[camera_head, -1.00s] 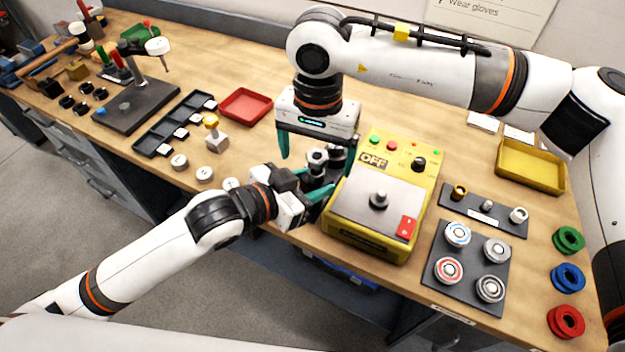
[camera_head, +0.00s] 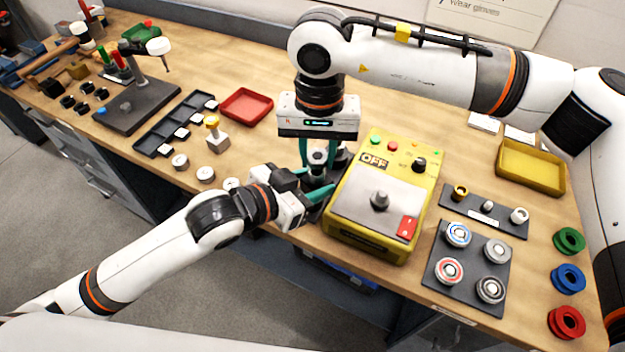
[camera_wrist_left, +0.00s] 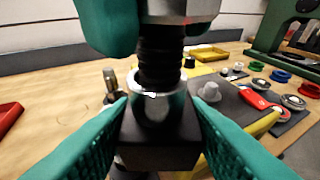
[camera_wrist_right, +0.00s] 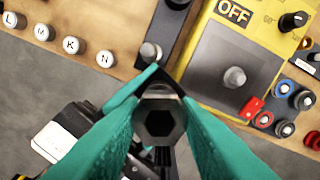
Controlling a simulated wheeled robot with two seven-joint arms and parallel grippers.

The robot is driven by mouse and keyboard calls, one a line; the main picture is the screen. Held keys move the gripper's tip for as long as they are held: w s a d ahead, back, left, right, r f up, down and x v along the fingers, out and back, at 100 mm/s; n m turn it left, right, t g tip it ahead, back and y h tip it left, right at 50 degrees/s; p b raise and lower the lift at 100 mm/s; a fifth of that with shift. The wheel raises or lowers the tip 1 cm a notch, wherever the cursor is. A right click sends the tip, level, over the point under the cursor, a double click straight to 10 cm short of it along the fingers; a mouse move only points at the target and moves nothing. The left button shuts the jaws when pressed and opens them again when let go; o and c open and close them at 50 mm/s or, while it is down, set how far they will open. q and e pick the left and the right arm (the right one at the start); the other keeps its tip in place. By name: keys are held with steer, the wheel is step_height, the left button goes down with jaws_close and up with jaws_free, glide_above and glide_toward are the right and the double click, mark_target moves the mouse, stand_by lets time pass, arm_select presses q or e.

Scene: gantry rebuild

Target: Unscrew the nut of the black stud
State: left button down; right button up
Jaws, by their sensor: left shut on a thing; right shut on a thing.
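The black stud (camera_wrist_left: 160,60) stands upright, its dark thread showing above a silver collar and a black square block (camera_wrist_left: 160,145). A grey metal nut (camera_head: 318,156) sits at its top; in the right wrist view it is a hexagonal ring (camera_wrist_right: 160,120). My left gripper (camera_head: 318,189) comes in from the side, its green fingers shut on the stud's black block. My right gripper (camera_head: 317,164) points down from above, its green fingers shut on the nut. In the left wrist view the right fingers hide part of the nut.
A yellow box (camera_head: 350,225) with an OFF label and a grey peg stands close at the right. Another metal part (camera_wrist_right: 150,52) stands just behind the stud. A red tray (camera_head: 246,105) lies behind left, and black racks and coloured rings lie further right.

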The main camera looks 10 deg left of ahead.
steer(key=n, duration=0.4)
steer(key=shift+n, duration=0.3)
steer(key=n, duration=0.4)
steer(key=o, duration=1.7)
steer(key=shift+o, duration=0.7)
steer(key=shift+s+a, duration=0.15)
